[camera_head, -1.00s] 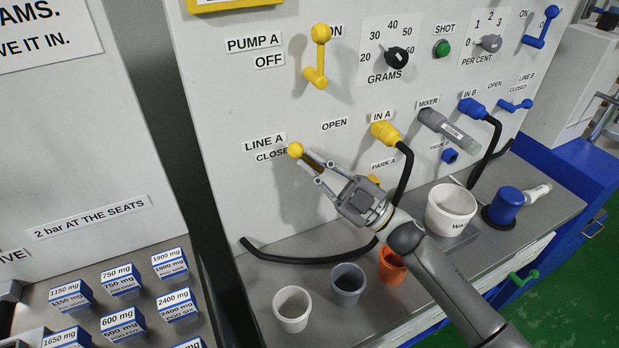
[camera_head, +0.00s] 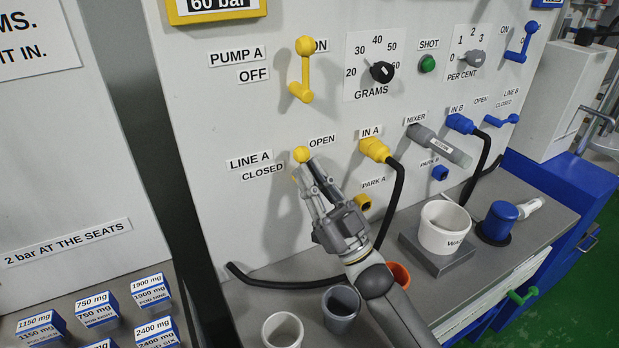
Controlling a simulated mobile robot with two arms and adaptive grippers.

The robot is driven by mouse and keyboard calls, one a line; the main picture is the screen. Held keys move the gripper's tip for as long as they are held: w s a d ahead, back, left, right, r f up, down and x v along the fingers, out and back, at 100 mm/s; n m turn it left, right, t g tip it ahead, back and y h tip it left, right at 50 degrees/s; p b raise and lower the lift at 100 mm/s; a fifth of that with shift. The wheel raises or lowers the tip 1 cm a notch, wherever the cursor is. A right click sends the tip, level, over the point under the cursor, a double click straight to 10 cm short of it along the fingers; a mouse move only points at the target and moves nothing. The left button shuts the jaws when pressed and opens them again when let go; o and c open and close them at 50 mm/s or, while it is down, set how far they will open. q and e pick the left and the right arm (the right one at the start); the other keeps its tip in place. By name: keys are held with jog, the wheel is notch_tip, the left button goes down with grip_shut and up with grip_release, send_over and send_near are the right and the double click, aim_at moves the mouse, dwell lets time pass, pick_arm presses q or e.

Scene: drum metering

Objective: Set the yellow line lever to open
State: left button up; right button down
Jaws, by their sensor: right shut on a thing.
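The yellow line lever (camera_head: 301,154) is on the panel at the LINE A label (camera_head: 249,160). Its round knob stands just below and left of the OPEN label (camera_head: 322,140), right of and above the CLOSED label (camera_head: 263,172). My right gripper (camera_head: 309,172) is shut on the lever just below the knob, its fingers hiding most of the lever's arm. My left gripper is not in view.
The yellow IN A plug (camera_head: 374,149) with its black cable is right of my gripper. The yellow pump A lever (camera_head: 303,72) is above. A white cup (camera_head: 444,226), a grey cup (camera_head: 341,308) and an orange cup (camera_head: 399,274) stand on the shelf below.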

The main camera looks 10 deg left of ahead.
jog(key=shift+a+f+h, duration=0.1)
jog(key=shift+f+h, duration=0.2)
jog(key=shift+f, duration=0.25)
jog(key=c, duration=1.6)
grip_release()
jog(key=shift+o, duration=0.4)
jog(key=shift+w+r, duration=0.1)
jog(key=shift+w, duration=0.1)
jog(key=s+d, duration=0.8)
jog(key=d, duration=0.2)
jog(key=shift+f, duration=0.35)
